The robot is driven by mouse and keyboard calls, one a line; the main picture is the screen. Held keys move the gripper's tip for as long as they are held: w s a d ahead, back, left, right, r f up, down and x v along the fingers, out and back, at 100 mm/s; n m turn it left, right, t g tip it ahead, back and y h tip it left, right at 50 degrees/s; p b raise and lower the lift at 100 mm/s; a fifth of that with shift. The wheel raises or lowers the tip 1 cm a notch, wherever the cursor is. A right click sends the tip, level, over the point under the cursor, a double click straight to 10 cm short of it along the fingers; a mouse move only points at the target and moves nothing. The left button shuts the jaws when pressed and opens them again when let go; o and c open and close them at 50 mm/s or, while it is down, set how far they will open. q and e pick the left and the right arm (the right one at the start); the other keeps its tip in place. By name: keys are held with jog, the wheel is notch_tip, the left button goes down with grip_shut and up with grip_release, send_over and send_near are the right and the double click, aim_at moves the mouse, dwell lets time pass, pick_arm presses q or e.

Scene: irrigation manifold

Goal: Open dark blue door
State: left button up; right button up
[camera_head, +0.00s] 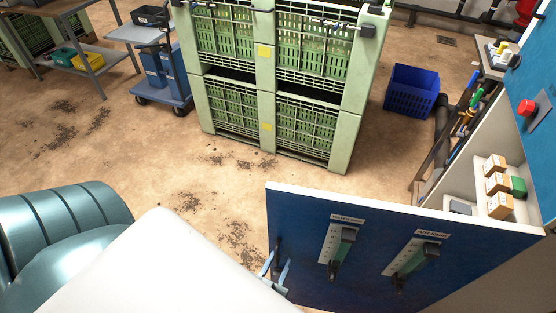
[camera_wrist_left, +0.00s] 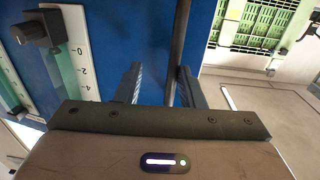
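The dark blue door (camera_head: 300,225) stands swung open at the lower right of the head view, showing its blue face with two slider gauges. It joins the cabinet (camera_head: 470,190) at the right, whose inside is visible. A dark upright bar handle (camera_wrist_left: 179,40) is near the door's free edge. My left gripper (camera_head: 275,274) is at this handle. In the left wrist view its fingers (camera_wrist_left: 158,88) are apart, with the bar between them, close to the right finger; contact is unclear. My right gripper is in neither view.
Cardboard boxes (camera_head: 497,186) sit on the cabinet shelf. Stacked green crates (camera_head: 268,85) stand beyond the door, with a blue basket (camera_head: 412,92) to their right. A blue cart (camera_head: 162,80) stands at the back left. Stained floor between is clear.

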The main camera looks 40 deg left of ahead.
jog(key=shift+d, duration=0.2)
